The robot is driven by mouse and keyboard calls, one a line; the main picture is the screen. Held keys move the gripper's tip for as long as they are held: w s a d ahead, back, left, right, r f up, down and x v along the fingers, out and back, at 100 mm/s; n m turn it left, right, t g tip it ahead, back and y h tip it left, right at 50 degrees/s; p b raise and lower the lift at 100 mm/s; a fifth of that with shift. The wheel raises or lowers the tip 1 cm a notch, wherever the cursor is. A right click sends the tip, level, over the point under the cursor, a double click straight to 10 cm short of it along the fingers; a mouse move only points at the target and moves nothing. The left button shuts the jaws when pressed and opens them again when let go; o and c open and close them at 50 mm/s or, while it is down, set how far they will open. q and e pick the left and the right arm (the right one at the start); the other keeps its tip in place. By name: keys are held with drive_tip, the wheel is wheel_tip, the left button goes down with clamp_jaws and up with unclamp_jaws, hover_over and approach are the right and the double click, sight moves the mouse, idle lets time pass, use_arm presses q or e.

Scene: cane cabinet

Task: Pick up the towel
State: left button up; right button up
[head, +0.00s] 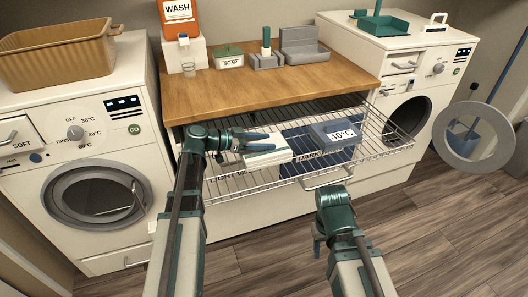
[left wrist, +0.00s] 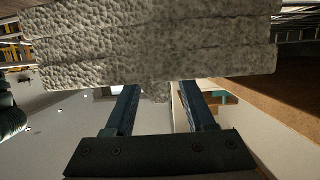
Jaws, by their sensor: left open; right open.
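A folded, pale towel (head: 268,157) lies in a pulled-out wire drawer (head: 232,188), on its left side. In the left wrist view the towel (left wrist: 150,45) fills the top as thick, rough-textured layers. My left gripper (head: 271,141) reaches in from the left and is at the towel, its fingers pointing right. In the left wrist view the left gripper (left wrist: 160,88) has its two fingers apart, with the tips at the towel's lower edge. I cannot tell whether they touch it. My right gripper (head: 318,243) hangs low in front of the drawer, away from the towel, open and empty.
A grey-blue block marked 40°C (head: 338,133) sits on the drawer's dark-blue right section. Above is a wooden counter (head: 240,91) with a soap box (head: 229,58) and wash bottle (head: 178,18). Washing machines (head: 90,140) stand either side.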

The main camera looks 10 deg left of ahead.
sight(264, 140)
use_arm(q)
drive_tip(key=shift+c, duration=0.2)
clamp_jaws()
drive_tip(key=shift+r, duration=0.15)
drive_tip(key=shift+r+p, duration=0.55)
drive_tip(key=shift+p, duration=0.15)
wheel_tip(264, 140, up, 3)
drive_tip(key=p, duration=0.3)
drive_tip(key=s+d, duration=0.3)
drive_tip(key=d, duration=0.1)
drive_tip(key=s+d, duration=0.3)
drive_tip(key=d, duration=0.1)
drive_tip(key=s+d, duration=0.3)
drive_tip(key=d, duration=0.2)
drive_tip(key=shift+s+r+p, duration=0.3)
drive_tip(key=shift+p, duration=0.05)
